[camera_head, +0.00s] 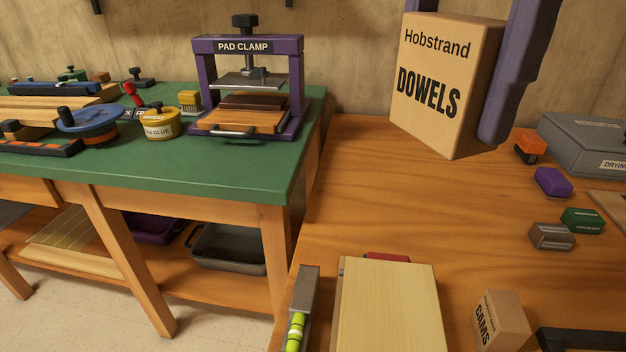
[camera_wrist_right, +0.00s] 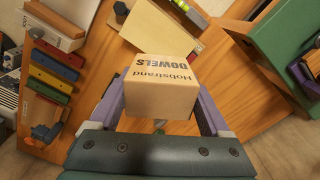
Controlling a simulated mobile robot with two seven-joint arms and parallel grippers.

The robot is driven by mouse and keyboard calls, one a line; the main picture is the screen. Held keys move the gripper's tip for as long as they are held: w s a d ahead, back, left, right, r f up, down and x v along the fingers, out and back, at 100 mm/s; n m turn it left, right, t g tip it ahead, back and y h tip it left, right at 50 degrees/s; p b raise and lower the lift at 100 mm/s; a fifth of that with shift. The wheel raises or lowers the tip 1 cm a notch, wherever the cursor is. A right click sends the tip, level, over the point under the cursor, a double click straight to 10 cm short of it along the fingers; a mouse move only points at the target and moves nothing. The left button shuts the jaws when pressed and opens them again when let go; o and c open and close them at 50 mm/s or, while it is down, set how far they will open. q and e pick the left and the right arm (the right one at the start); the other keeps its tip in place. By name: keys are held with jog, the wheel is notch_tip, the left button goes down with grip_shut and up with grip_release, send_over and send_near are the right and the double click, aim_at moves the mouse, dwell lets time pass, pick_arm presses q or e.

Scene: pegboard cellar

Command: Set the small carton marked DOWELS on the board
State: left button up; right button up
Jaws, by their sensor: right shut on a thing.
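The tan carton marked DOWELS (camera_head: 445,85) is held upright, slightly turned, above the wooden bench. My right gripper (camera_head: 468,80) is shut on it, with a purple finger on either side; the left finger is mostly hidden behind the carton in the head view. In the right wrist view the carton (camera_wrist_right: 160,88) sits between both fingers. The pale wooden board (camera_head: 392,305) lies bare at the front of the bench, below and left of the carton. It also shows in the right wrist view (camera_wrist_right: 180,42). My left gripper is not in view.
A smaller CAMS carton (camera_head: 500,322) stands right of the board, and a spirit level (camera_head: 299,320) lies along its left. A red thing (camera_head: 386,257) shows behind it. Coloured blocks (camera_head: 552,182) and a grey case (camera_head: 590,145) sit right. The bench between is clear.

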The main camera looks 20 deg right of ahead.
jog(key=f+m+b, duration=0.2)
jog(key=f, duration=0.5)
jog(key=f+m+b, duration=0.2)
jog(key=f+b, duration=0.1)
jog(key=f, duration=0.4)
jog(key=f+m+b, duration=0.2)
jog(key=f+b, duration=0.1)
jog(key=f, duration=0.4)
jog(key=shift+s+d, duration=0.25)
jog(key=shift+d, duration=0.1)
jog(key=shift+f+b, duration=0.45)
jog(key=shift+f, duration=1.95)
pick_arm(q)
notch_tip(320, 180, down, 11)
